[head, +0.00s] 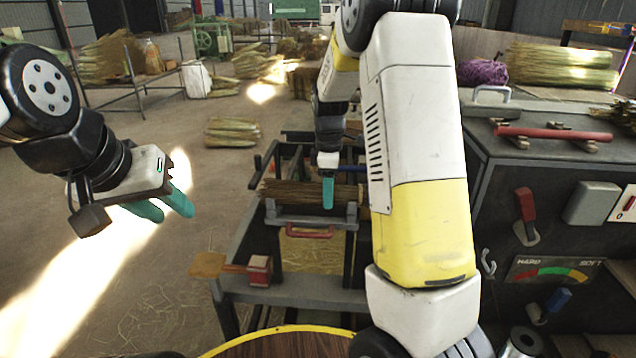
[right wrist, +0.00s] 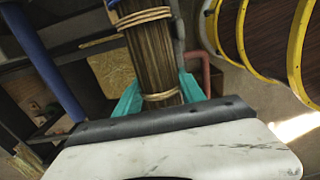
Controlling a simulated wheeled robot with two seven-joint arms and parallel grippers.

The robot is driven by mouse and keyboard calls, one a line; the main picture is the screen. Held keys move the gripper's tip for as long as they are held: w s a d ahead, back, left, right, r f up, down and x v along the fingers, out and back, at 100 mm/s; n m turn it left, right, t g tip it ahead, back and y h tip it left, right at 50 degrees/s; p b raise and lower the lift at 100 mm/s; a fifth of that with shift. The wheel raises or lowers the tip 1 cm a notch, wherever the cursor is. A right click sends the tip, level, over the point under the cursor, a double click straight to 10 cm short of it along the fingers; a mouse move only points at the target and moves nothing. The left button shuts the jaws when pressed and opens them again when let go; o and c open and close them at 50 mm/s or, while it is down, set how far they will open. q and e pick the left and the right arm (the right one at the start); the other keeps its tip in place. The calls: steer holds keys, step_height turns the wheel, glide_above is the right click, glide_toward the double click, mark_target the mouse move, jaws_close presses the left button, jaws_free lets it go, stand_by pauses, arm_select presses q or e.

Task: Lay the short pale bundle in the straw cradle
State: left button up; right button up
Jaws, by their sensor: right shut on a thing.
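My right gripper (head: 328,192) is shut on a straw bundle (head: 290,190) at the bench in the middle of the head view. In the right wrist view the bundle (right wrist: 155,55) runs between the teal fingers, brown with pale twine bands. I cannot tell whether it is the short pale one. It lies crosswise near a grey frame with uprights (head: 268,213), which looks like the straw cradle. Whether it touches the frame is unclear. My left gripper (head: 166,207) hangs at the left, open and empty, away from the bench.
A red handle (head: 310,233) is on the bench front, and a wooden paddle (head: 210,265) sticks out left. A dark machine cabinet (head: 545,165) with levers stands at the right. A straw bundle (head: 232,132) lies on the floor behind. The floor at the left is mostly clear.

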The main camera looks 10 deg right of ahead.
stand_by(0.4)
steer(key=o, duration=1.4)
steer(key=shift+o, duration=0.2)
step_height(320, 180, up, 7)
steer(key=s+r+m+t+y, duration=0.25)
steer(key=s+r+m, duration=0.45)
steer(key=s, duration=0.4)
steer(key=s+a+r+m+t, duration=0.2)
steer(key=s+m, duration=0.5)
steer(key=s, duration=0.6)
steer(key=shift+s+t, duration=0.15)
steer(key=shift+t, duration=0.7)
